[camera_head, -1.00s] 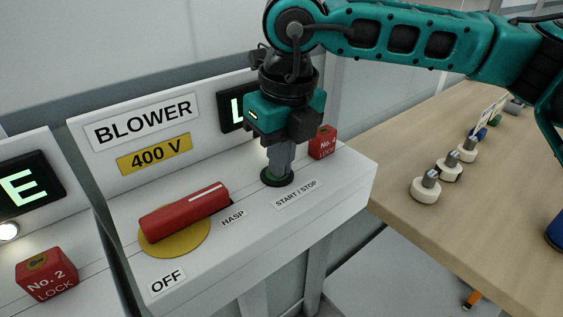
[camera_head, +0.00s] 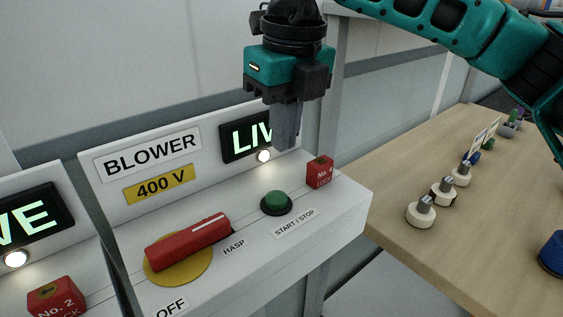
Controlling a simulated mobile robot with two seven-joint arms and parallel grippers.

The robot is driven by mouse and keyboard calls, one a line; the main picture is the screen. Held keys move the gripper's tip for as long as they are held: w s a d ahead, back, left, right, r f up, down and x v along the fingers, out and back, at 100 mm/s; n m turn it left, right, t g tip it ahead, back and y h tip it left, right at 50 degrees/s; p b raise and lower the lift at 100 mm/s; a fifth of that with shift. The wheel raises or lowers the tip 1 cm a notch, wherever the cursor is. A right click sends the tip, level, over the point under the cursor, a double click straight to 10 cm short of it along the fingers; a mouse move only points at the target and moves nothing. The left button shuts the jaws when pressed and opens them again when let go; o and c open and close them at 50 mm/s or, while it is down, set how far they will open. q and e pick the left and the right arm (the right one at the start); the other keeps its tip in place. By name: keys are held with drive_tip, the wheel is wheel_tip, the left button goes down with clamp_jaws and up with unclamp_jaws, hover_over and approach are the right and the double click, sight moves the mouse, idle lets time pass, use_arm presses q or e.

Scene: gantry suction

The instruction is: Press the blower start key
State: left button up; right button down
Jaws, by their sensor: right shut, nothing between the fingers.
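The blower box (camera_head: 227,264) carries a BLOWER label, a yellow 400 V label and a display (camera_head: 247,136) whose visible letters read "LIV". The green start/stop key (camera_head: 276,201) sits in a dark ring on the sloping top, fully in view. My right gripper (camera_head: 286,147) is shut and empty, above and behind the key and clear of it, partly covering the display. A lit white lamp (camera_head: 264,156) shows below the display. My left gripper is not in view.
A red rotary handle (camera_head: 188,241) on a yellow disc sits left of the key. A red No. 4 lock (camera_head: 319,172) is close on the right, a No. 2 lock (camera_head: 57,300) at lower left. A wooden table (camera_head: 400,240) with several knobs lies right.

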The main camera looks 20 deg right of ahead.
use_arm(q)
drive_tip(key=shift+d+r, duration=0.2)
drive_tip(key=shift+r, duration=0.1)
use_arm(e)
wheel_tip(320, 180, up, 3)
drive_tip(key=shift+s+d+r, duration=0.1)
drive_tip(key=shift+s+r, duration=0.05)
drive_tip(key=shift+r, duration=0.05)
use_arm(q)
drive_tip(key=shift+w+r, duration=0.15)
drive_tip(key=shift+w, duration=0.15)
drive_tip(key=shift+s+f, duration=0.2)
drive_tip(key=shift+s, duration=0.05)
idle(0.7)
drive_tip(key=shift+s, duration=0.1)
use_arm(e)
drive_tip(key=shift+s, duration=0.1)
